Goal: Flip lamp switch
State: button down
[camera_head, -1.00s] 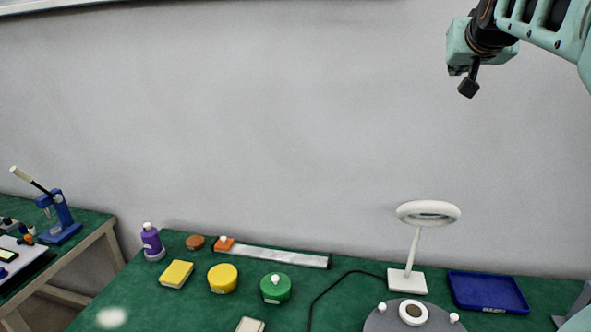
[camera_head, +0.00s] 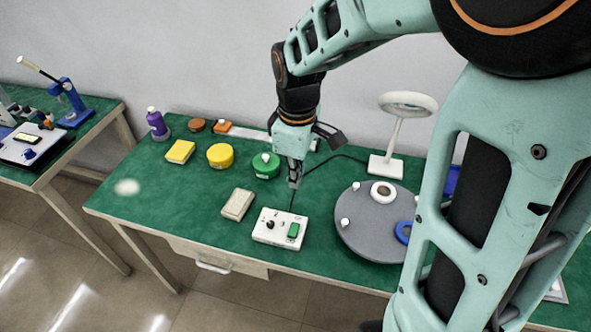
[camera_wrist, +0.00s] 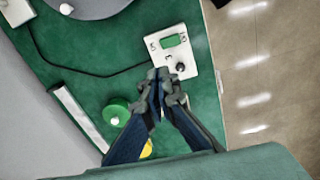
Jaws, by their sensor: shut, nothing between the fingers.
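A white ring lamp (camera_head: 396,133) stands at the back right of the green table. Its dark cord runs toward a white switch box (camera_head: 263,237) near the front edge. The box carries a green rocker switch (camera_head: 293,230) and a dark knob (camera_head: 270,224). In the wrist view, the box also shows (camera_wrist: 186,62), with the green switch (camera_wrist: 172,41) and the knob beyond my fingertips. My gripper (camera_head: 296,184) is shut and empty, pointing down above and behind the box. In the wrist view, its fingertips (camera_wrist: 163,82) appear close to the box; I cannot tell the gap.
A beige block (camera_head: 238,204) lies left of the box. A green canister (camera_head: 265,166), a yellow canister (camera_head: 220,156) and a yellow sponge-like block (camera_head: 180,152) stand behind. A grey round turntable (camera_head: 374,236) is at right. The table's front edge is close to the box.

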aim_at(294, 233)
jog(key=s, duration=0.1)
jog(key=s+f, duration=0.1)
jog(key=shift+s+a+n+g, duration=0.3)
jog(key=shift+n+g, duration=0.1)
notch_tip(294, 233, down, 14)
jog(key=shift+f+b, duration=0.1)
jog(key=shift+b, duration=0.2)
dwell(0.4)
